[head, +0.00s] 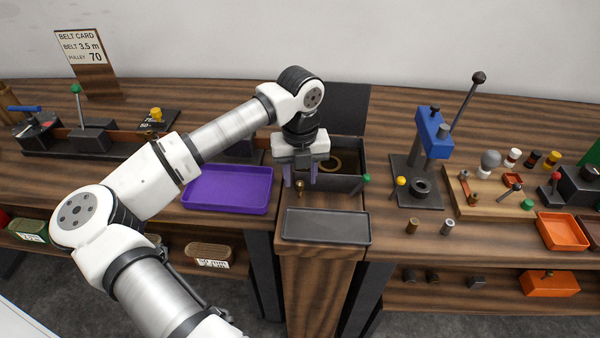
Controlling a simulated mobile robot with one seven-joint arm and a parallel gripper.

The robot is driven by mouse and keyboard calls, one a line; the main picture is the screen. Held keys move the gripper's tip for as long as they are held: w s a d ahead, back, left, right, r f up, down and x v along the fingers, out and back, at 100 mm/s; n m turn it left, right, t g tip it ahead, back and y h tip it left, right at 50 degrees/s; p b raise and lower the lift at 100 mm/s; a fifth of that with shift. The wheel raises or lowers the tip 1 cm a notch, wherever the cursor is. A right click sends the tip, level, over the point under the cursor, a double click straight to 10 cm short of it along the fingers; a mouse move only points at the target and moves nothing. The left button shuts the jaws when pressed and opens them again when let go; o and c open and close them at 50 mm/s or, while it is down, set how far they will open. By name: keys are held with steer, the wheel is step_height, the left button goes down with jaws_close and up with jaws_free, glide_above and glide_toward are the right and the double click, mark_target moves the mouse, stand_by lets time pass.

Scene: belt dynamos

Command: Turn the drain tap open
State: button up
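A dark open tank (352,184) stands at the middle of the bench, with a brass ring (331,163) inside. A small brass tap (300,188), which looks like the drain tap, sticks out at the tank's front left. My gripper (300,182) points down just above and behind the tap as seen here. Its two purple-grey fingers are apart, with nothing visible held between them. Whether a finger touches the tap cannot be told. My gripper hides the tank's left part. A lever with a green knob (366,178) is at the tank's right front.
A shallow grey tray (327,228) lies in front of the tank. A purple tray (228,190) is to the left. A blue press (432,133) with a tall lever stands to the right, near a yellow knob (400,181). Small parts crowd the right bench.

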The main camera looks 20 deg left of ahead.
steer(key=shift+f, duration=0.6)
jaws_close()
